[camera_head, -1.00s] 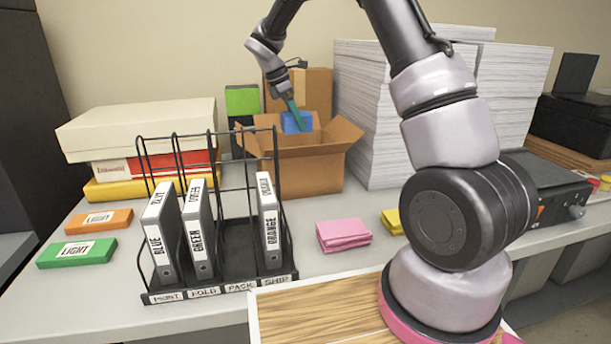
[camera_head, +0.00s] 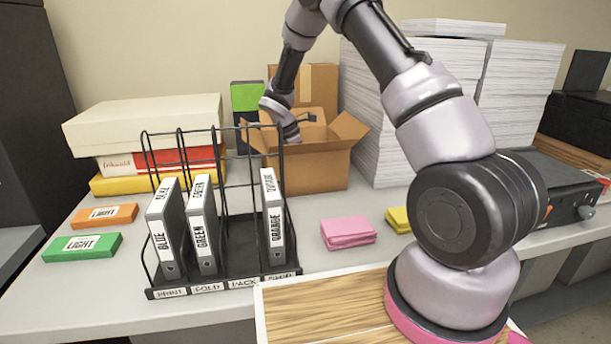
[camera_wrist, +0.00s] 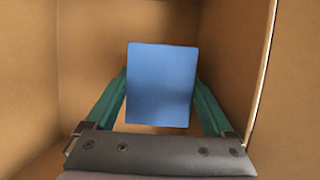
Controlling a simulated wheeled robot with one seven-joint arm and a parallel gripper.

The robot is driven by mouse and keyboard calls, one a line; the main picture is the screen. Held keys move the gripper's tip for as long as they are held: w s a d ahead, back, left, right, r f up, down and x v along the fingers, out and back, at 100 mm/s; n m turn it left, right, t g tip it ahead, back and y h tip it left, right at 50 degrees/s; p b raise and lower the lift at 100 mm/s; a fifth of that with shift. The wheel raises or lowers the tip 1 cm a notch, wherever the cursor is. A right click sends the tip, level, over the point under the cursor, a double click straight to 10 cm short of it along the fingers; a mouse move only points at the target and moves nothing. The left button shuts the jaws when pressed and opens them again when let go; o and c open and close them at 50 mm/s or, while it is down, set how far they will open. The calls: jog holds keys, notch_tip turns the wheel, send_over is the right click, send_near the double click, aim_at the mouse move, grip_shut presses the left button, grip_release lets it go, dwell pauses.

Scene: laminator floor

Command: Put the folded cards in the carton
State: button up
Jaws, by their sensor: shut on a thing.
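The open carton (camera_head: 318,172) stands at the back of the table with its flaps spread. My gripper (camera_wrist: 160,100) is down inside the carton and shut on a blue folded card stack (camera_wrist: 161,85). The carton's brown inner walls (camera_wrist: 150,22) surround it in the wrist view. In the head view the fingers and the blue cards are hidden by the carton's side. Pink folded cards (camera_head: 348,232) lie on the table to the right of the rack. Yellow folded cards (camera_head: 398,220) lie farther right, partly hidden by my arm.
A black wire rack (camera_head: 228,262) with several labelled binders stands in front and left of the carton. Orange (camera_head: 104,215) and green (camera_head: 82,246) LIGHT boxes lie at the left. Tall paper stacks (camera_head: 515,110) stand behind right. Table around the pink cards is clear.

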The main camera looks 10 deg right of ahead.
jog(key=shift+f, duration=1.85)
jog(key=shift+f, duration=0.1)
jog(key=o, duration=1.4)
jog(key=v, duration=1.2)
